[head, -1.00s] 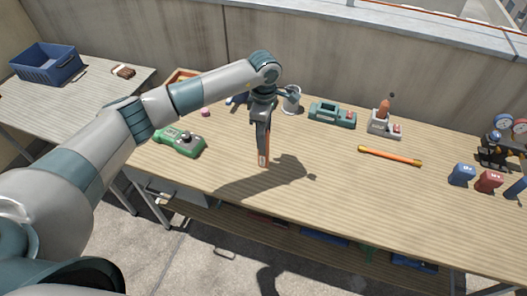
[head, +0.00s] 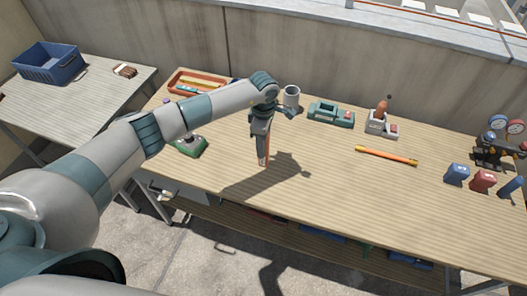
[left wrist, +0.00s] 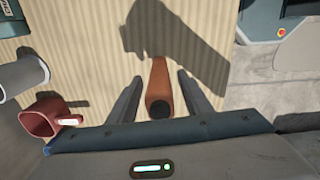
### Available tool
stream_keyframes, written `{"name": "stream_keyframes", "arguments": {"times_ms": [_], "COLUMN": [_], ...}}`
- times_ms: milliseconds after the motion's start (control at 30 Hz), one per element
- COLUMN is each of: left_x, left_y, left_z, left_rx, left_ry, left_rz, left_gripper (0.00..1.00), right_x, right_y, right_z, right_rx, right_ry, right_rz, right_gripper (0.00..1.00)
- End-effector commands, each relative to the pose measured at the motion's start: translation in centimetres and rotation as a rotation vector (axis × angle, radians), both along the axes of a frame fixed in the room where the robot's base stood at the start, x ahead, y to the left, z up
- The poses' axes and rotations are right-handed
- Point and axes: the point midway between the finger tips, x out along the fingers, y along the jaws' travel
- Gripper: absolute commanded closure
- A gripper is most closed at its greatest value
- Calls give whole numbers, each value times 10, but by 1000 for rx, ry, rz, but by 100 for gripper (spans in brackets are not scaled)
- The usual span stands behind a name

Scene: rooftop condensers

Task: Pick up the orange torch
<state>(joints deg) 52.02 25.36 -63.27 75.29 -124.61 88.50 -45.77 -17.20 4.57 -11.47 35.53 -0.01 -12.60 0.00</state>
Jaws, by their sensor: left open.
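The orange torch (left wrist: 159,84) lies between the two dark fingers of my left gripper in the left wrist view, with its dark round end towards the palm. It appears to stand on end on the wooden workbench (head: 330,205). My left gripper (head: 263,160) points down at the bench in the head view. A thin strip of orange shows at its fingers; the rest of the torch is hidden there. The gripper is open, with a gap visible on each side of the torch. My right gripper is not in view.
A grey cup (head: 291,97) stands behind the gripper; a red cup-like thing (left wrist: 38,120) is near it. A green device (head: 190,146) sits left, partly behind my arm. An orange-yellow stick (head: 386,155) lies right. The bench front is clear.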

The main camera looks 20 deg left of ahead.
Motion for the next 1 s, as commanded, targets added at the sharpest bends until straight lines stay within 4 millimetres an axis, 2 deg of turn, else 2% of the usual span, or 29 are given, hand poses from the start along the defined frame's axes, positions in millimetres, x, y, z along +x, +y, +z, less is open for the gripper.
{"name": "stream_keyframes", "arguments": {"times_ms": [200,267,400,800,1000], "left_x": [0,0,0,1,1], "left_y": [0,0,0,0,0], "left_z": [0,0,0,2,14], "left_rx": [0,0,0,0,-1], "left_ry": [0,0,0,-2,-3], "left_rz": [0,0,0,0,0], "left_gripper": [55,67,100,100,100], "right_x": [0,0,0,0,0], "right_y": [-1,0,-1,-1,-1], "right_z": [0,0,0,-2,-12], "right_rx": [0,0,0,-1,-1], "right_ry": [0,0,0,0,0], "right_rz": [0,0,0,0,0], "right_gripper": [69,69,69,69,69]}}
